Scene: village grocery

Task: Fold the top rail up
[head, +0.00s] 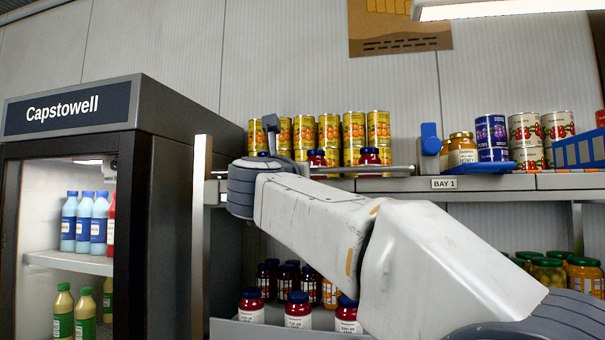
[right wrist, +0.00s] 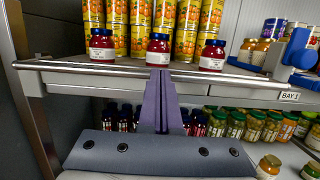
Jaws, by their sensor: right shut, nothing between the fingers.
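The top rail (head: 375,170) is a thin silver bar along the front edge of the upper shelf, low in front of the jars. In the right wrist view the rail (right wrist: 95,68) runs nearly level across the picture. My right gripper (right wrist: 159,76) is shut and empty, with its fingertips at the middle of the rail; I cannot tell whether they touch it. In the head view the right gripper (head: 270,128) shows as a dark shape beyond my white arm, which hides the rail's left part. My left gripper is not in view.
Red jars with blue lids (right wrist: 102,45) stand just behind the rail, before stacked yellow cans (head: 353,130). A blue fitting (head: 431,140) stands near the rail's right end. More jars (head: 298,310) fill the lower shelf. A fridge (head: 160,200) stands at left.

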